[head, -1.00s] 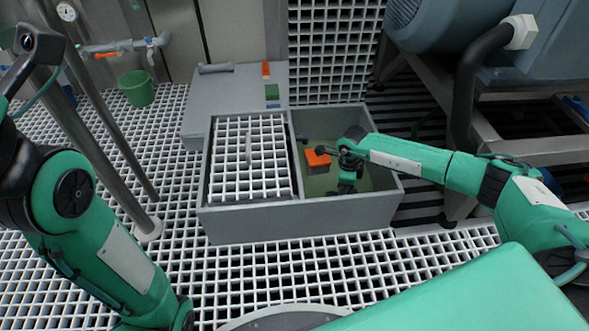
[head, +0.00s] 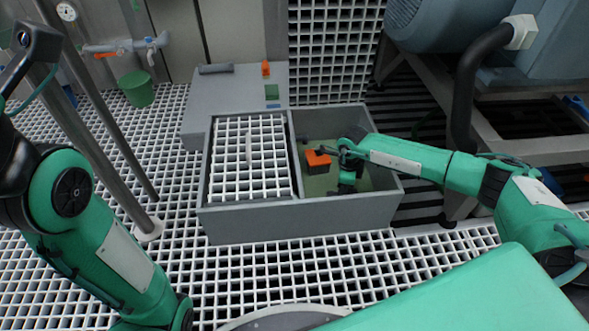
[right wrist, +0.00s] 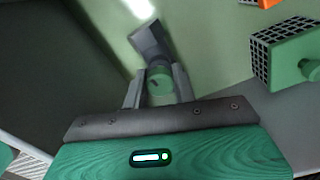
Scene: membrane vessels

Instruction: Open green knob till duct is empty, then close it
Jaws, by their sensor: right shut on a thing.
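The green knob (right wrist: 160,84) shows in the right wrist view, small and round, at the end of a grey fitting (right wrist: 148,42). My right gripper (right wrist: 158,76) is shut on the knob, with one finger on each side. In the head view, my right gripper (head: 346,188) reaches down into the right compartment of the grey duct (head: 300,218), and the knob is hidden there. The compartment's floor area looks dull green; I cannot tell how much liquid is in it.
A dark box with an orange top (head: 318,159) is in the right compartment, close to my right gripper. White grating (head: 248,165) covers the left compartment. A green bucket (head: 135,88) stands back left. A steel pole and large grey machinery (head: 545,50) flank the duct.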

